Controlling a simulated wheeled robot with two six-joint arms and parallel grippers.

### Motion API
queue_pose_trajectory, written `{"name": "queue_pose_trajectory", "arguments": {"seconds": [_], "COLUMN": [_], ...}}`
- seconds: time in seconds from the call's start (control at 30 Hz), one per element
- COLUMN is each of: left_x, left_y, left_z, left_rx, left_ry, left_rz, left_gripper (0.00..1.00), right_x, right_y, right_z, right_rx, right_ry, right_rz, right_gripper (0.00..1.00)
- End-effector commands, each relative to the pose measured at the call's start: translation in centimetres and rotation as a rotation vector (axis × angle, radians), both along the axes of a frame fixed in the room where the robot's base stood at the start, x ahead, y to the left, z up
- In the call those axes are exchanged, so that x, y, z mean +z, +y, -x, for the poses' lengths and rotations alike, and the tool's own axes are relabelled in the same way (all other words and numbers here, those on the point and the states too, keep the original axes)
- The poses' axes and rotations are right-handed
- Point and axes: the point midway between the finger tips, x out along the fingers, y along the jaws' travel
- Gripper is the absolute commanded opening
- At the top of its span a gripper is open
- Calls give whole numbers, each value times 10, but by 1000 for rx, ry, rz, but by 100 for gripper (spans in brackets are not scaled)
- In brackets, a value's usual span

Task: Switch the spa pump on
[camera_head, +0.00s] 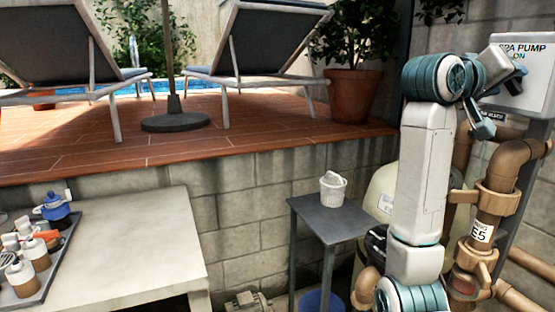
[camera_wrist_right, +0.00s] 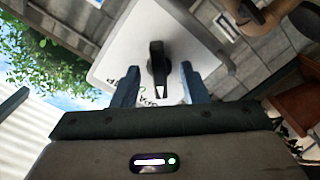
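The spa pump switch box (camera_head: 534,82) is a pale panel at the upper right of the head view, lettered "SPA PUMP" and "ON". In the right wrist view its face (camera_wrist_right: 118,58) carries a black rotary knob (camera_wrist_right: 157,62) with a white mark on one end. That marked end points toward lettering partly hidden by my gripper. My right gripper (camera_wrist_right: 159,88) is open, its two blue-grey fingers spread on either side of the knob's marked end, with gaps visible. In the head view my right gripper (camera_head: 497,105) is at the box, partly hidden by its arm. My left gripper is out of view.
Brown pipes (camera_head: 492,212) with a valve stand below the box. A small side table (camera_head: 345,228) holds a white bucket (camera_head: 333,188). A pale bench (camera_head: 135,245) with a tray of bottles (camera_head: 45,285) is at left. Loungers stand on the raised deck (camera_head: 250,135).

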Motion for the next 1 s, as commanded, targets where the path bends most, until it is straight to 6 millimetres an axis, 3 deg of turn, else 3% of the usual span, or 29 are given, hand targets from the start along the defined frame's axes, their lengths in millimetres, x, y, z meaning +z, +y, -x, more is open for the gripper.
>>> {"name": "queue_pose_trajectory", "arguments": {"seconds": [0.27, 0.7, 1.0], "left_x": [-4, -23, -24], "left_y": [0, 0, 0], "left_z": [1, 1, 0], "left_rx": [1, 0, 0], "left_ry": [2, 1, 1], "left_rz": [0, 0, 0], "left_gripper": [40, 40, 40], "right_x": [-1, -1, 1], "right_y": [5, 59, 65], "right_z": [2, 24, 27], "right_rx": [2, 3, 0], "right_ry": [-1, -2, -1], "right_rz": [0, -1, 1], "right_gripper": [40, 40, 40]}}
